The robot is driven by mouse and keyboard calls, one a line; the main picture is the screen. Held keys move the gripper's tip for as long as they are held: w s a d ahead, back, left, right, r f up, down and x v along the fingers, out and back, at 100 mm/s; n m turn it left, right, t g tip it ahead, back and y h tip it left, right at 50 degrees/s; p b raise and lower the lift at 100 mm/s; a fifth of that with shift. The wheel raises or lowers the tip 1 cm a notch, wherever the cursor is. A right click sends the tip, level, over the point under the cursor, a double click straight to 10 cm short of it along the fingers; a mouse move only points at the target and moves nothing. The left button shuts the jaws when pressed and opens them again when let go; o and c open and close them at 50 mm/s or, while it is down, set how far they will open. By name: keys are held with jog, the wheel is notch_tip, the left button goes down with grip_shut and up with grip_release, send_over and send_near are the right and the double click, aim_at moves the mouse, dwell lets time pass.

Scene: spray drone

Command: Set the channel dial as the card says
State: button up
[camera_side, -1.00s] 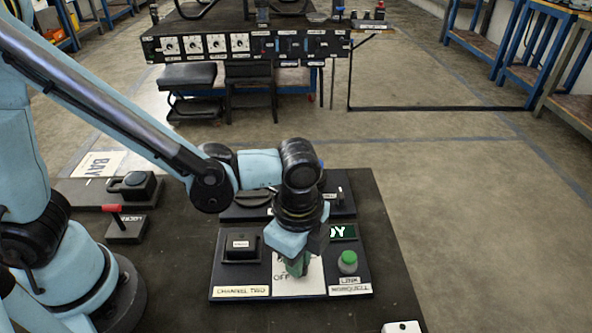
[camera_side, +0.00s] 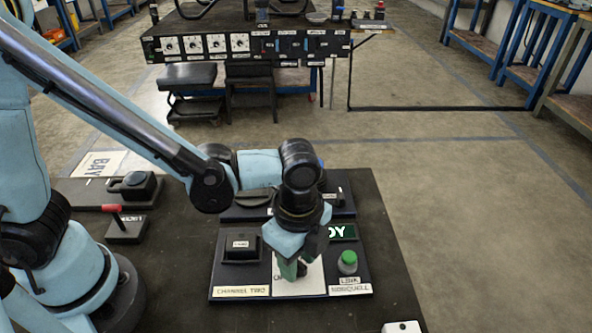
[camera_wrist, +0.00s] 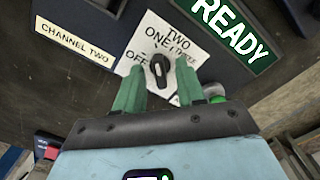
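The channel dial is a black knob (camera_wrist: 160,70) on a white plate (camera_wrist: 150,35) printed OFF, ONE, TWO and THREE, with another word partly hidden. The knob carries a pale mark; I cannot tell surely which word it points at. My gripper (camera_wrist: 160,67) has its two green fingers on either side of the knob, with gaps showing, so it looks open. In the side view my gripper (camera_side: 290,272) is low over the white plate (camera_side: 312,280) and mostly hides the knob. A card reading CHANNEL TWO (camera_side: 241,291) lies at the panel's front left; it also shows in the wrist view (camera_wrist: 75,42).
A lit READY sign (camera_side: 343,231) is behind right of the dial. A green button (camera_side: 347,262) stands close on the right. A red-handled lever (camera_side: 124,226) is farther left.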

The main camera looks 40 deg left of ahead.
aim_at(298, 262)
notch_tip(298, 262, up, 12)
dwell(1.0)
